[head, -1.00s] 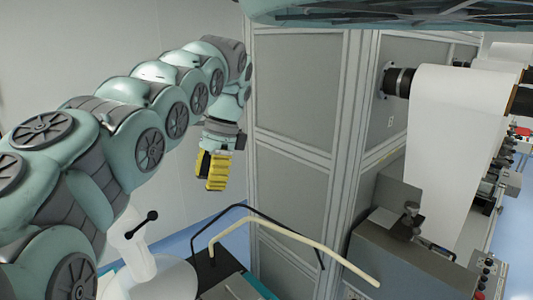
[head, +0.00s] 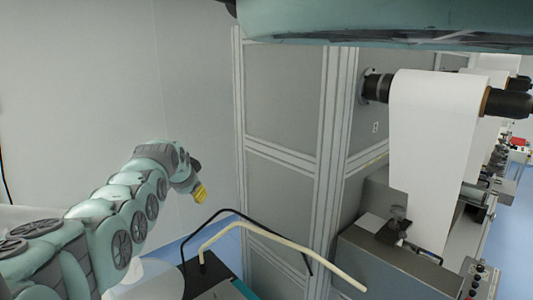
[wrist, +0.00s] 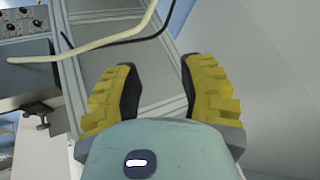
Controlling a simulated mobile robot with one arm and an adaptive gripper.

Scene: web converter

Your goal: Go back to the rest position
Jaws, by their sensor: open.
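My gripper (head: 201,192) is at the end of my arm, left of the middle in the head view, in front of the pale wall and left of the grey cabinet. In the wrist view its two yellow, dark-padded fingers (wrist: 158,92) stand apart with nothing between them. The gripper is open and empty. In the head view only a small yellow part of it shows.
A grey panelled cabinet (head: 285,100) stands right of my gripper. A cream bent tube (head: 290,250) and a black one (head: 262,226) rise below it. A white web roll (head: 435,140) hangs on a machine at the right. The pale wall (head: 120,80) is at the left.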

